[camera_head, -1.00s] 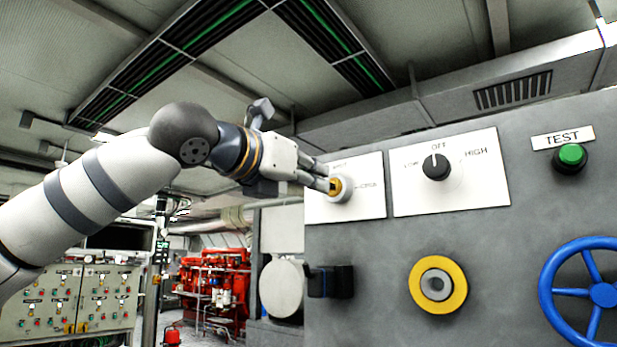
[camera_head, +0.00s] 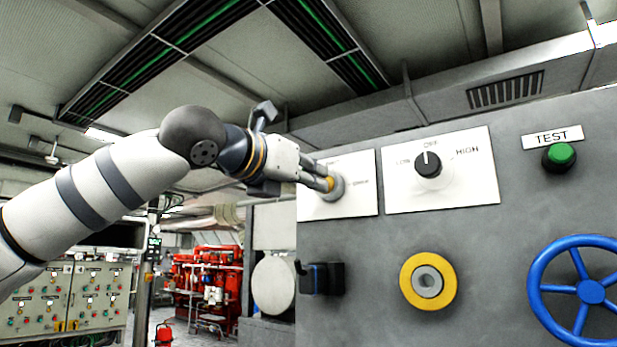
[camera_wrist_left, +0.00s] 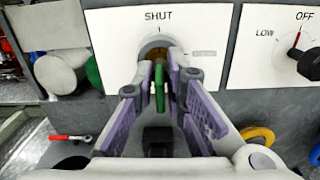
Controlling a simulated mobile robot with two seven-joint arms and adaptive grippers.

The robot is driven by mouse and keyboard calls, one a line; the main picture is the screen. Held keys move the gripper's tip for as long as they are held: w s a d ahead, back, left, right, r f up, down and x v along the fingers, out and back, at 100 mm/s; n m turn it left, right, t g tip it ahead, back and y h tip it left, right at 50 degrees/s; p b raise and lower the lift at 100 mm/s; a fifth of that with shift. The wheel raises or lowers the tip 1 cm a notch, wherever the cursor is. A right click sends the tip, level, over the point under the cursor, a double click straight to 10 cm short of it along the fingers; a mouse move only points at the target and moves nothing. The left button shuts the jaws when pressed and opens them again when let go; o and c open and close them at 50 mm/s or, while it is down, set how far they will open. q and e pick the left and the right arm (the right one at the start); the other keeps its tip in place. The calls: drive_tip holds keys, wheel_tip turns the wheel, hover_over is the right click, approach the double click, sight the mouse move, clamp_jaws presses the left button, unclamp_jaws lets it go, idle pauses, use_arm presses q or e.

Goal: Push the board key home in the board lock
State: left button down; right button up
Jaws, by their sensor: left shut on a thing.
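The board lock (camera_head: 338,188) is a round grey collar on a white plate at the panel's left edge. In the left wrist view the lock (camera_wrist_left: 160,44) sits under the word SHUT. My left gripper (camera_head: 328,183) is at the front of the lock. In the left wrist view its fingers (camera_wrist_left: 167,72) are closed around the green board key (camera_wrist_left: 159,88), which points at the lock. The fingertips hide the key's front end, so I cannot tell how deep it sits. My right gripper is not in view.
To the right are a black selector knob (camera_head: 428,163), a green TEST button (camera_head: 559,156), a yellow ring (camera_head: 429,281) and a blue handwheel (camera_head: 591,291). A black block (camera_head: 321,278) juts out below the lock. Open room lies left of the panel.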

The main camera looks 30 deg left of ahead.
use_arm(q)
drive_tip(key=c, duration=1.6)
unclamp_jaws()
drive_tip(key=shift+o, duration=0.2)
drive_tip(key=s, duration=1.2)
drive_tip(key=shift+a+f, duration=0.15)
drive_tip(key=shift+a, duration=0.3)
